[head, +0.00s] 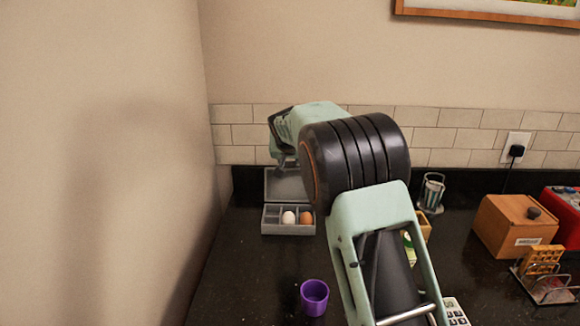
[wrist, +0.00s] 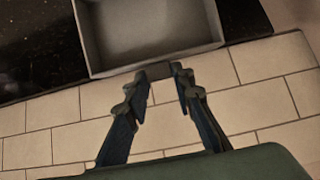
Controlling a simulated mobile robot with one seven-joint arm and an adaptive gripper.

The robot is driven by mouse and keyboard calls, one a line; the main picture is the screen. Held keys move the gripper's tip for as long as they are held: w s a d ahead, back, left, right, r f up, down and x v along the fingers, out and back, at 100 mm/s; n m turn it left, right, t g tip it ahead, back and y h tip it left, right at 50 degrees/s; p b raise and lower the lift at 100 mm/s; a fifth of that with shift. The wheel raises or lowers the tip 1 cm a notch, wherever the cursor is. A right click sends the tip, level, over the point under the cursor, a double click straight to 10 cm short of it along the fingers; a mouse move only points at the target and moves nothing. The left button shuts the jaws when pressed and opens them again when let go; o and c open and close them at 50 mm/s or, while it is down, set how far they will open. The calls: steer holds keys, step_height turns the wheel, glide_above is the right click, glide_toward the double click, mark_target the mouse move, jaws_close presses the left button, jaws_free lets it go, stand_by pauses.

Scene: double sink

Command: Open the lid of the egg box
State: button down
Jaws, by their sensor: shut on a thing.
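The grey egg box (head: 288,229) stands on the dark counter near the left wall, with a white egg (head: 289,217) and a brown egg (head: 306,217) in its compartments. Its lid (head: 287,186) is raised at the back of the box, so the compartments show. In the wrist view the hollow inside of the lid (wrist: 150,35) fills the upper middle. My gripper (wrist: 160,73) is shut on the lid at the small tab on its rim. In the head view my gripper (head: 281,165) is at the lid's top edge, and my arm hides part of the box's right side.
A purple cup (head: 315,297) stands on the counter in front of the box. A metal-and-glass jar (head: 431,191), a wooden box (head: 514,226) and a toast rack (head: 545,278) are to the right. The tiled wall (head: 455,138) is close behind the lid.

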steer(key=shift+s+f+t+b, duration=0.1)
steer(key=shift+s+t+b, duration=0.5)
steer(key=shift+b, duration=1.9)
steer(key=shift+s+r+b, duration=0.3)
steer(key=shift+s+b, duration=0.2)
steer(key=shift+s, duration=0.35)
